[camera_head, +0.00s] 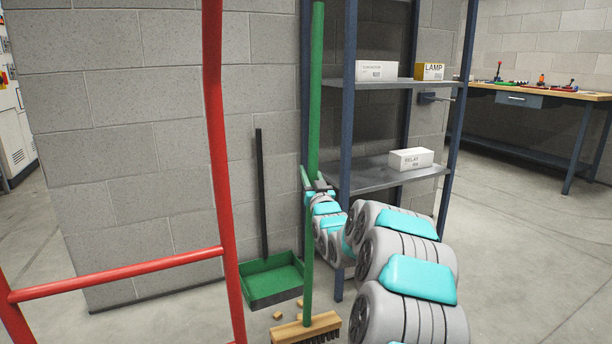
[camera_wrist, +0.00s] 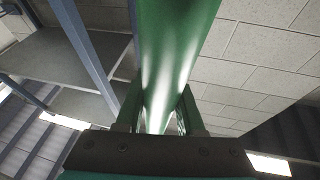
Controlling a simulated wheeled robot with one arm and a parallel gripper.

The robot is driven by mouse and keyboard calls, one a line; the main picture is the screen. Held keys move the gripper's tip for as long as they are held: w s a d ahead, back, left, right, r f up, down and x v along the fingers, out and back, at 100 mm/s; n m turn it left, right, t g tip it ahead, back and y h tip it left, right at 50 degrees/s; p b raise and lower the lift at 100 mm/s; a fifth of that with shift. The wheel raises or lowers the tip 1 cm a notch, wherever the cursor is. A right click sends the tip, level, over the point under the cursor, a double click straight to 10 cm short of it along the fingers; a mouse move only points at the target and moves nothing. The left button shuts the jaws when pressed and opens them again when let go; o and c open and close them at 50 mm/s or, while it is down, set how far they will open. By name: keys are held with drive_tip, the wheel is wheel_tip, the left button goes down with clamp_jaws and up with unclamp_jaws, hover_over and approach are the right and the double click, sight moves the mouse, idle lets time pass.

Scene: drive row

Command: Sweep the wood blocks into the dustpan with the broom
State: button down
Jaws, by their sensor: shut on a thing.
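My gripper (camera_head: 317,188) is shut on the green handle of the broom (camera_head: 316,95), which stands nearly upright. The wrist view shows the green handle (camera_wrist: 170,60) between the two fingers (camera_wrist: 160,110). The broom's wooden head (camera_head: 305,328) with dark bristles is low at the bottom of the head view; whether the bristles touch the floor I cannot tell. Small wood blocks (camera_head: 277,315) lie on the floor between the broom head and the dustpan. The green dustpan (camera_head: 271,281) with a black upright handle (camera_head: 262,195) is on the floor by the block wall.
A red tubular frame (camera_head: 222,170) stands close in front at left. A blue-posted shelf unit (camera_head: 395,175) with white boxes (camera_head: 410,159) is just behind my arm. A workbench (camera_head: 540,94) stands at the back right. The floor at right is clear.

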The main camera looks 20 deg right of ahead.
drive_tip(key=s+r+b, duration=0.1)
drive_tip(key=s+b, duration=0.1)
drive_tip(key=s, duration=0.6)
drive_tip(key=shift+s+d+r+b, duration=0.15)
drive_tip(key=shift+s+r+b, duration=0.1)
drive_tip(key=shift+b, duration=0.1)
idle(1.0)
